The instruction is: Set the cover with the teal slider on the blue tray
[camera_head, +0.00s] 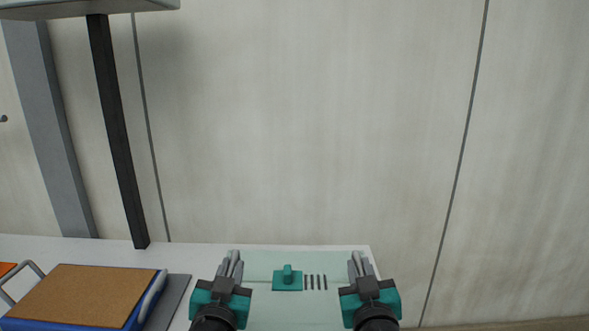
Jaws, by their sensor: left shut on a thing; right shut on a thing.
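The cover is a pale green plate (320,308) at the lower middle. A teal slider (287,282) with a raised knob sits on it, beside several dark slots. My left gripper (232,264) is shut on the cover's left edge, and my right gripper (357,264) is shut on its right edge. The fingers partly hide both edges, and the near part is cut off by the frame. I cannot tell whether the cover touches the bench.
The white bench top (205,256) runs along the wall and ends just right of the cover. A dark post (118,130) rises behind the tray. A grey mat (174,300) lies right of the tray, and an orange object (7,268) is at the far left.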

